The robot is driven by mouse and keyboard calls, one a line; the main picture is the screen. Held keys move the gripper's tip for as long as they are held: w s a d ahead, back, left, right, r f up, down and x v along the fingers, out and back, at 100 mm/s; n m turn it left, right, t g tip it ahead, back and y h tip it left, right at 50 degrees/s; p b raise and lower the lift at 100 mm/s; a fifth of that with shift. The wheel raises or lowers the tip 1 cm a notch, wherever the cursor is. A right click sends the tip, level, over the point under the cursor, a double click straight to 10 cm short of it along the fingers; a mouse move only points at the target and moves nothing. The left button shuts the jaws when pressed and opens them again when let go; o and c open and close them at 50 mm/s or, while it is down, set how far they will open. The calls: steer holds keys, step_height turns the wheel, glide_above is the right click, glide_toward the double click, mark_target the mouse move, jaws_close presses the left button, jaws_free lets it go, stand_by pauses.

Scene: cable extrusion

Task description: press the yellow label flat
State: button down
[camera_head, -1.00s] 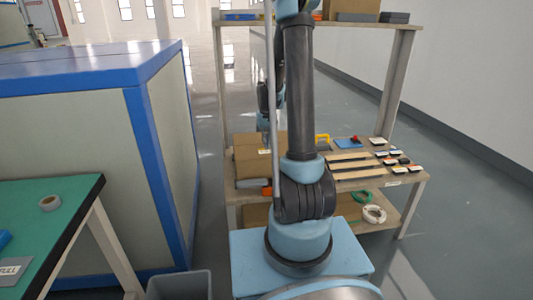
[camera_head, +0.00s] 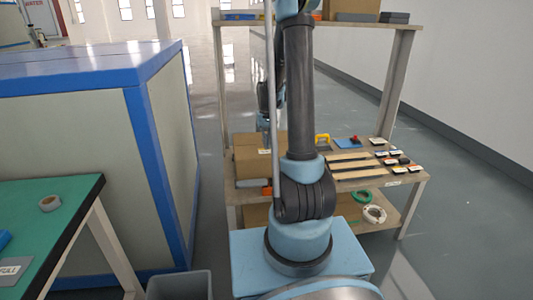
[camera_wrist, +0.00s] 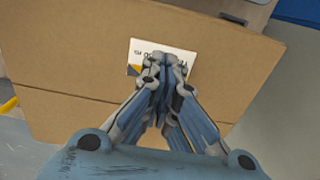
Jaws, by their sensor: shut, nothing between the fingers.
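In the wrist view a mostly white label (camera_wrist: 145,48) with dark print and a small yellow and blue patch lies on the face of a brown cardboard box (camera_wrist: 80,60). I see no all-yellow label. My gripper (camera_wrist: 160,68) is shut and empty, its fingertips over the lower middle of the label and hiding part of it. I cannot tell whether the tips touch it. In the head view the box (camera_head: 246,165) stands on the middle shelf, partly behind my arm; my gripper is not discernible there.
The wooden shelf rack (camera_head: 408,178) holds flat boards (camera_head: 350,165), small labelled blocks (camera_head: 392,160) and a yellow-handled tool (camera_head: 322,140). Rolls (camera_head: 374,214) lie on the lower shelf. A blue-edged enclosure (camera_head: 150,150) and a green table (camera_head: 60,220) stand left.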

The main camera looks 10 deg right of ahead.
steer(key=shift+f, duration=0.95)
stand_by(0.3)
stand_by(0.5)
step_height(320, 180, up, 8)
stand_by(0.7)
stand_by(0.3)
